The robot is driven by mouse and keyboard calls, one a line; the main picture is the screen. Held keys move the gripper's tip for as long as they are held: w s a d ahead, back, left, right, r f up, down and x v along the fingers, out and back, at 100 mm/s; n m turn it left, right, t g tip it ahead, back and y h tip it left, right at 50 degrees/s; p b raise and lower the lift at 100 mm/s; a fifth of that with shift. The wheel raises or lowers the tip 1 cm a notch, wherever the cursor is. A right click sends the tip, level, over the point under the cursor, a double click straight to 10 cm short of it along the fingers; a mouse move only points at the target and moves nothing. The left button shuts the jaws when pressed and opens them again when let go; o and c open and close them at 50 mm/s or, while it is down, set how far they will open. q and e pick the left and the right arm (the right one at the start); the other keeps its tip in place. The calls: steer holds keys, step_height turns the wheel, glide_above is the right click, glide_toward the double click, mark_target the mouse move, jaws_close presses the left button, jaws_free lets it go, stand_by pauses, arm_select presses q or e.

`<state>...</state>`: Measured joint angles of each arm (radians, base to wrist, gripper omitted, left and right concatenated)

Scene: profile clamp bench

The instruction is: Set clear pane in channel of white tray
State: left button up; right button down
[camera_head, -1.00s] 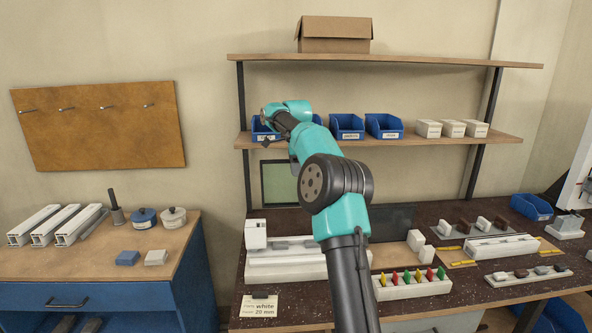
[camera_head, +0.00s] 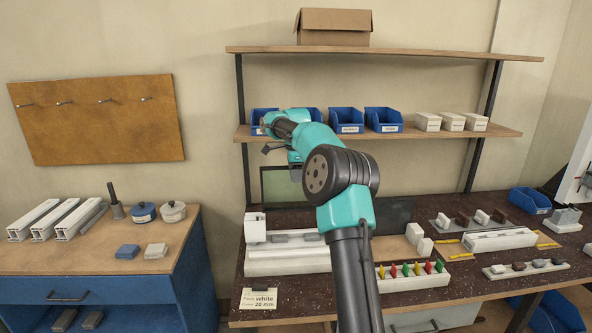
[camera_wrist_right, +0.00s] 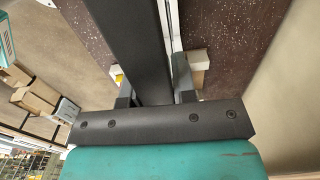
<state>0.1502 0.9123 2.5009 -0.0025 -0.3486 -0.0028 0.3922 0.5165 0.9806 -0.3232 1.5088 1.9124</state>
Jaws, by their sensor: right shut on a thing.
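My right gripper (camera_head: 296,168) hangs below its teal wrist at the back of the dark bench, above and behind the white tray. In the right wrist view the two dark fingers (camera_wrist_right: 153,92) flank a long dark strip; I cannot tell what that strip is. My left gripper is not in view.
A card (camera_head: 259,299) reads white, 20 mm. A rack of coloured pieces (camera_head: 412,275) and white blocks (camera_head: 420,240) stand right of the tray. A greenish framed panel (camera_head: 279,188) is behind. Shelves with blue bins (camera_head: 346,121) rise above. A side cabinet (camera_head: 140,262) stands left.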

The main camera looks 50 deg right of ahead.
mark_target(296, 210)
steer(key=shift+f, duration=5.75)
stand_by(0.6)
steer(key=c, duration=0.8)
jaws_free()
steer(key=shift+c, duration=0.2)
